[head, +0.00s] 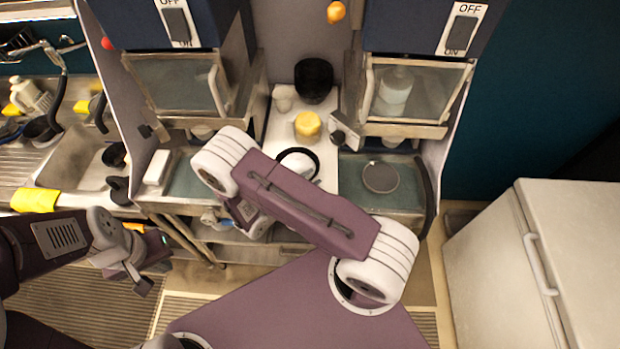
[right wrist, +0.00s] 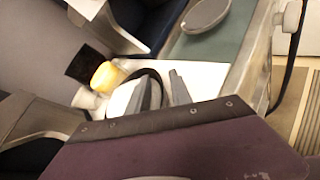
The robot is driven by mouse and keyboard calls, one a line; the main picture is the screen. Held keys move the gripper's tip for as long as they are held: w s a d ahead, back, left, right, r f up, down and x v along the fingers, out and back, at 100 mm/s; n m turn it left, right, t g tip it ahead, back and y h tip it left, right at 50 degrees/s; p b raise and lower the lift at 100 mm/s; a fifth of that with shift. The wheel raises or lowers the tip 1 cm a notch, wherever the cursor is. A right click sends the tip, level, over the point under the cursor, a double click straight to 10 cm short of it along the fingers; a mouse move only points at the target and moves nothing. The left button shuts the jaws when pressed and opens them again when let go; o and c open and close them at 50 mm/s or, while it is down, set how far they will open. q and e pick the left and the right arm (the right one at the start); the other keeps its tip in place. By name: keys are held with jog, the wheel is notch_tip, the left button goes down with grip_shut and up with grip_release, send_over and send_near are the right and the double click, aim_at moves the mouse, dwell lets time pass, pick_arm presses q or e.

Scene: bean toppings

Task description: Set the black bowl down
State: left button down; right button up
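A round thing with a thick black rim and a white middle (head: 311,152), which I take as the black bowl, is on or just above the white counter; my right arm hides part of it. Its black rim also shows in the right wrist view (right wrist: 151,73). My right gripper is hidden behind its arm in the head view. In the right wrist view a grey finger of my right gripper (right wrist: 172,92) is right beside the rim; whether it grips the rim is unclear. My left gripper (head: 140,275) is at the lower left, away from the bowl, with nothing seen in it.
A yellow-topped container (head: 307,124) and a dark pot (head: 313,78) stand behind on the white counter (head: 281,133). A grey round disc (head: 380,177) lies on the right green surface. Glass-fronted dispensers flank the counter. A sink (head: 75,160) is at left.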

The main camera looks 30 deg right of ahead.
jog(key=shift+s+a+r, duration=0.15)
